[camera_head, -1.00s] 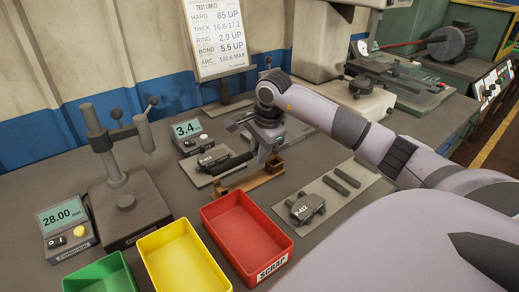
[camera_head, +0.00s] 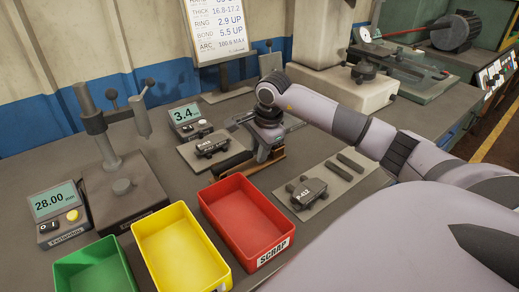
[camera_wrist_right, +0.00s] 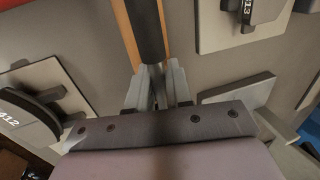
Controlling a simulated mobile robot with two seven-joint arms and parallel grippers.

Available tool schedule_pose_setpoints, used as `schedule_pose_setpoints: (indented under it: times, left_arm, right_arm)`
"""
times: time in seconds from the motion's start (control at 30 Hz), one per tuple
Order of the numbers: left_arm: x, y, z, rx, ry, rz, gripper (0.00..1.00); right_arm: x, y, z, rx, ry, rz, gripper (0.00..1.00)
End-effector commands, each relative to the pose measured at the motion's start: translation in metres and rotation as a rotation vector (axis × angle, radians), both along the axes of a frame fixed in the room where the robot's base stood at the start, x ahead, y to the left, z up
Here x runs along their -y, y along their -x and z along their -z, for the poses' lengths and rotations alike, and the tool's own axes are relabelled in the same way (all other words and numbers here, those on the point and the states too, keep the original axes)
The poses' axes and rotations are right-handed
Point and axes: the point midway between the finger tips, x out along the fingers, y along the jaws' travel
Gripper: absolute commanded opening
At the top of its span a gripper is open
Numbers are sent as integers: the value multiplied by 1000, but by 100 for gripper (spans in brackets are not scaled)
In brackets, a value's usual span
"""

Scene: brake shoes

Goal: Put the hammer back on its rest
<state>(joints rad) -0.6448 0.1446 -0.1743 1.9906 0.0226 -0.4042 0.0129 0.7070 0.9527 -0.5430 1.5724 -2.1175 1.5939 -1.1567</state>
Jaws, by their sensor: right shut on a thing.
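The hammer's dark handle (camera_wrist_right: 147,28) runs up from between my right gripper's fingers in the wrist view. In the head view the handle (camera_head: 234,163) sticks out left of the gripper. My right gripper (camera_wrist_right: 157,92) is shut on the hammer; in the head view it (camera_head: 262,156) points down at the wooden rest. The brown wooden rest (camera_head: 268,166) lies under the hammer, and its edges (camera_wrist_right: 122,25) show on both sides of the handle. The handle is lined up along the rest. I cannot tell whether they touch. The hammer's head is hidden. My left gripper is out of view.
Red (camera_head: 280,226), yellow (camera_head: 185,245) and green (camera_head: 95,268) bins stand in front. Brake shoes sit on plates, one behind the rest (camera_head: 212,145) and one to its right (camera_head: 306,193). A gauge stand (camera_head: 118,165) and displays stand at left.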

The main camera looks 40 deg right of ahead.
Motion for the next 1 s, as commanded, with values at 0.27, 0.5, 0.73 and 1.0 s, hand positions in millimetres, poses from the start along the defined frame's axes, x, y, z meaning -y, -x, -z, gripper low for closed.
schedule_pose_setpoints:
  times: [0.27,0.5,0.73,1.0]
  left_arm:
    - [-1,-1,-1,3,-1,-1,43]
    - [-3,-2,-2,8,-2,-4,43]
    - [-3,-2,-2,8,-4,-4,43]
    - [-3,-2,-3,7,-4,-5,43]
  right_arm:
    - [0,0,-1,1,0,0,50]
    - [0,1,-4,1,1,0,50]
    - [0,8,-38,5,3,0,50]
    - [0,15,-69,2,1,0,50]
